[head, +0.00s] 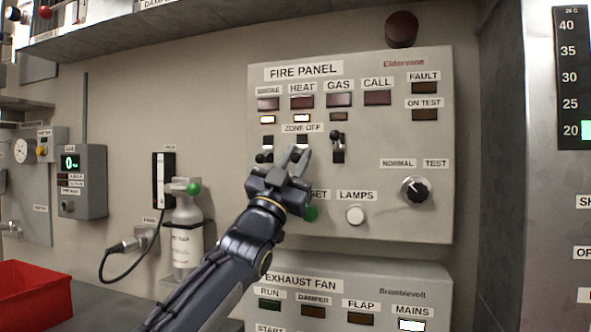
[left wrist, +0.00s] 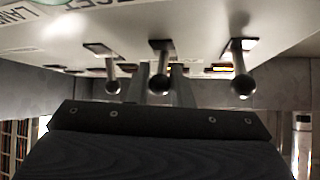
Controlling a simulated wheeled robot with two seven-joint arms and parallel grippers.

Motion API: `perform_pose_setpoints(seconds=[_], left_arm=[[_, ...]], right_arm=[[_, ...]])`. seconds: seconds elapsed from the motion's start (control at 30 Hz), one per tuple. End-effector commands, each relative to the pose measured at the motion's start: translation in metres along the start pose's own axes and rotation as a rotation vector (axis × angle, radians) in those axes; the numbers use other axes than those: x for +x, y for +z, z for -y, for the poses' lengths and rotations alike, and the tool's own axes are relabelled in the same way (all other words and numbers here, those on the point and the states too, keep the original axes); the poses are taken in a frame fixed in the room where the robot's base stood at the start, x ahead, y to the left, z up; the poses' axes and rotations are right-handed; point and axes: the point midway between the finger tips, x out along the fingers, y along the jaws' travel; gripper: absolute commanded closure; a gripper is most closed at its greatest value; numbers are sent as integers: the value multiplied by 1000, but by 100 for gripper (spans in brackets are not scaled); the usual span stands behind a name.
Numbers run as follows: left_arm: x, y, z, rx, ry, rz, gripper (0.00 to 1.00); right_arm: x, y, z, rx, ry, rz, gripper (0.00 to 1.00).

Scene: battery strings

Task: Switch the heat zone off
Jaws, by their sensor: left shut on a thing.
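The grey fire panel (head: 378,218) is on the wall, with a row of three small levers marked ZONE OFF. The heat lever sits under the HEAT label (head: 302,88), mostly hidden by my left gripper (head: 296,154). In the left wrist view the heat lever (left wrist: 159,84) is between the gripper's two fingers, which are shut on it. The smoke lever (head: 263,157) is to its left with its knob down. The gas lever (head: 338,138) is to its right with its knob up. My right gripper is not seen.
A green button (head: 311,213), a white lamps button (head: 355,215) and a NORMAL/TEST knob (head: 415,190) sit lower on the panel. The exhaust fan panel (head: 345,283) is below. A bottle (head: 187,240) and a red bin (head: 35,297) stand left.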

Motion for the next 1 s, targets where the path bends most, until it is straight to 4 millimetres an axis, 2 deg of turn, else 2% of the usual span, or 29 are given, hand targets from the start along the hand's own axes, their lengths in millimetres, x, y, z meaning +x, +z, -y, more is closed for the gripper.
perform_pose_setpoints(seconds=[0.63,0.67,0.77,1.0], left_arm=[[-1,3,-1,9,-7,-45,100],[-1,3,-1,9,-7,-45,76],[-1,3,-1,9,-8,-45,63],[-1,2,-1,9,-8,-45,62]], right_arm=[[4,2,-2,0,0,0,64],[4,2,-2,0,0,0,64],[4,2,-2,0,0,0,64],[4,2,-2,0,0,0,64]])
